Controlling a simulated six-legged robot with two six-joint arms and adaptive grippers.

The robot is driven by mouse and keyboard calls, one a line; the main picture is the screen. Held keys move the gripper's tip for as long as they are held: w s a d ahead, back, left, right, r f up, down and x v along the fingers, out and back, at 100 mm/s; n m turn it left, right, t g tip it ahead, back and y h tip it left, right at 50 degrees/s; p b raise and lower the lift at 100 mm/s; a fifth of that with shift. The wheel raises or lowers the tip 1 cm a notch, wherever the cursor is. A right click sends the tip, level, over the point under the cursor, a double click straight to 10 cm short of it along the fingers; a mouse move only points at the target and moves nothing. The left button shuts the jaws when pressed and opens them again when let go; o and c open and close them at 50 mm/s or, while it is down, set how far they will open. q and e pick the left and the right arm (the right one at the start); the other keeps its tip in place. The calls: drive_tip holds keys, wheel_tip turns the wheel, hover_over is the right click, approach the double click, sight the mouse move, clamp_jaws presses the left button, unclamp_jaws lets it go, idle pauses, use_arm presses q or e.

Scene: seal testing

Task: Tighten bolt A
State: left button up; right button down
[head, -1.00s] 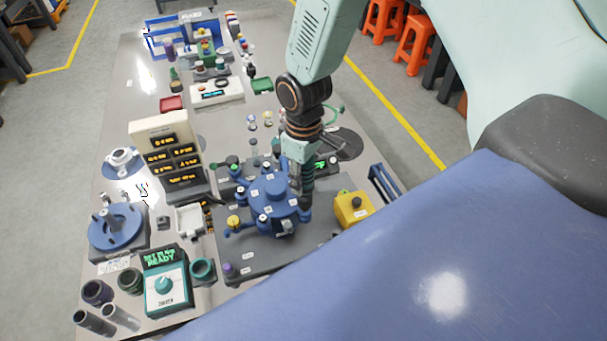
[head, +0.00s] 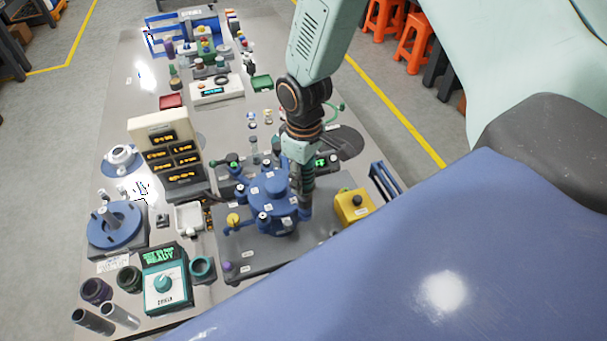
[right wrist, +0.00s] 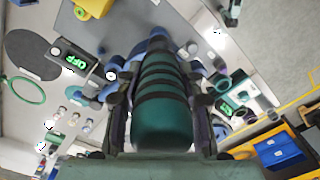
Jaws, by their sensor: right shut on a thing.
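The blue round fixture (head: 272,195) stands on a dark grey base plate (head: 260,255), with bolt heads and small white labels around its rim. The labels are too small to read, so I cannot tell which is bolt A. My right gripper (head: 303,172) is over the fixture's right side. In the right wrist view it is shut on a dark teal, ribbed cylindrical tool (right wrist: 162,110), which points down at the fixture. The tool's lower end meets the fixture's right edge; exact contact with a bolt is hidden. My left gripper is not in view.
A yellow box (head: 353,206) stands close right of the fixture. A teal controller (head: 165,280) with a green-lit display is at front left, near several dark cups. A parts rack (head: 170,155) and a blue disc stand (head: 117,225) are on the left.

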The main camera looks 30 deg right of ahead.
drive_tip(key=shift+f+b, duration=0.4)
drive_tip(key=shift+f, duration=0.15)
idle(0.5)
drive_tip(key=shift+s+f, duration=0.1)
idle(0.8)
drive_tip(key=shift+r+p, duration=0.7)
drive_tip(key=shift+p, duration=0.2)
drive_tip(key=shift+r+p, duration=0.7)
drive_tip(key=shift+r, duration=1.1)
